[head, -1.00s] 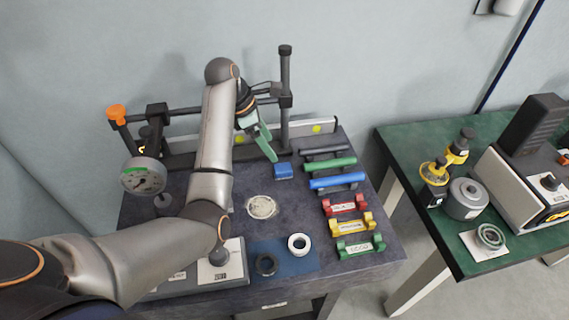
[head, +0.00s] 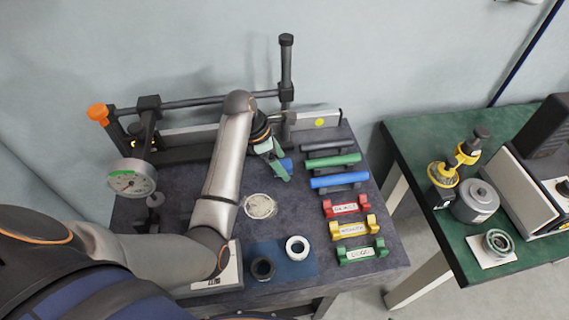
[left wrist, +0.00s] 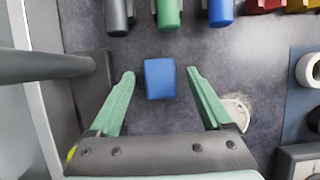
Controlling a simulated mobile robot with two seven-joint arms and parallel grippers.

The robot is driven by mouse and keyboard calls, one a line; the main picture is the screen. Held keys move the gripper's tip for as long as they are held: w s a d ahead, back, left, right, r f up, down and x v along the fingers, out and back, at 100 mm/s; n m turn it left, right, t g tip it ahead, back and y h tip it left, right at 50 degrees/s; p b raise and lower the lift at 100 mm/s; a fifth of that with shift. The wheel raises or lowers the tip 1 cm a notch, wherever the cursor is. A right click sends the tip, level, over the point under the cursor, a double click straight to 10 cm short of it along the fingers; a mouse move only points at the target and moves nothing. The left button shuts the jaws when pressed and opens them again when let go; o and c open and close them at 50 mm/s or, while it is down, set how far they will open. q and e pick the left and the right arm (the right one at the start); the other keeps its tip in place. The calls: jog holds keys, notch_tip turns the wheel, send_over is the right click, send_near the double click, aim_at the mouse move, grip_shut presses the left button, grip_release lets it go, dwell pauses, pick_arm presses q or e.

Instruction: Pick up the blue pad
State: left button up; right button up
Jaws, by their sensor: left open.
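The blue pad (left wrist: 160,78) is a small blue block lying on the dark table. In the left wrist view it sits between the two green fingers, near their tips, with gaps on both sides. In the head view the pad (head: 287,163) is partly hidden behind my left gripper (head: 279,168). My left gripper also shows in the left wrist view (left wrist: 160,72), open and empty, with the pad untouched. My right gripper is not in view.
Black, green and blue bars (head: 339,182) lie right of the pad. Red, yellow and green holders (head: 352,229) stand in front of them. A grey post (head: 287,75) rises behind my gripper. A pale disc (head: 260,206) lies in front.

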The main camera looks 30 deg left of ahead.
pick_arm(q)
jog(key=shift+c, duration=0.3)
grip_shut()
jog(key=shift+r, duration=0.1)
dwell(0.4)
jog(key=shift+r, duration=0.65)
jog(key=s+d+r, duration=0.9)
jog(key=d+r, duration=0.1)
jog(key=r, duration=0.1)
jog(key=shift+s+r, duration=0.25)
jog(key=shift+s, duration=0.1)
